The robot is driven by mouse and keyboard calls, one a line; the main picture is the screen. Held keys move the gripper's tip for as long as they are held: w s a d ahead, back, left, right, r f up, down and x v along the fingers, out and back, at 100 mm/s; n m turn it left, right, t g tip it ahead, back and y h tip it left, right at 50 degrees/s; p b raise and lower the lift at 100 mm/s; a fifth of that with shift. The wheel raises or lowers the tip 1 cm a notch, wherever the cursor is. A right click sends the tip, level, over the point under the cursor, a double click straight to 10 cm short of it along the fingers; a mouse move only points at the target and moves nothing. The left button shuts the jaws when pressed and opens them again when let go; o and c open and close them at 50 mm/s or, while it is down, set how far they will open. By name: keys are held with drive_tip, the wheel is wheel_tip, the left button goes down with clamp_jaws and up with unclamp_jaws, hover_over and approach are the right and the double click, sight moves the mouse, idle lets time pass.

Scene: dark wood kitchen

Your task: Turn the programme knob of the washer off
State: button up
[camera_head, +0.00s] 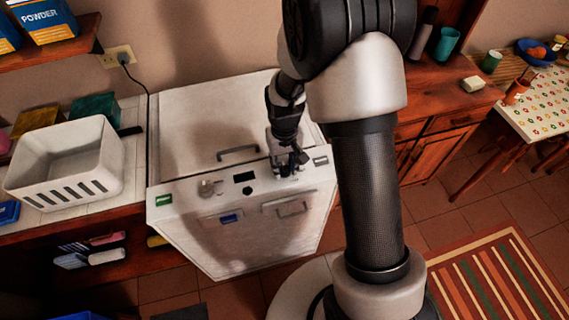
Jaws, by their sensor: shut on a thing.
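The white washer (197,258) stands in the middle, with its control panel along the front top edge. A pale round knob (207,188) sits on the left part of the panel, clear of my gripper. My gripper (290,165) points down at the right part of the panel and is shut on what looks like the programme knob. The jaws hide that knob almost wholly, so its angle cannot be told. A dark display (243,177) and a small black button (247,190) lie between the pale knob and my gripper.
The lid handle (238,152) rises just behind the panel, left of my gripper. A white basket (68,166) stands on the left counter. A wooden cabinet (440,101) is on the right. A striped rug (490,275) covers floor at the lower right.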

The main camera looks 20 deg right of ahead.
sight(285, 167)
drive_tip(key=o, duration=1.1)
wheel_tip(285, 167, up, 12)
idle(0.6)
drive_tip(key=s+r+t, duration=0.2)
drive_tip(key=s+r, duration=0.7)
drive_tip(key=r, duration=0.3)
drive_tip(key=s+r+t, duration=0.2)
drive_tip(key=s+r, duration=0.1)
drive_tip(key=s, duration=0.9)
drive_tip(key=shift+s+t, duration=0.3)
drive_tip(key=shift+s, duration=0.05)
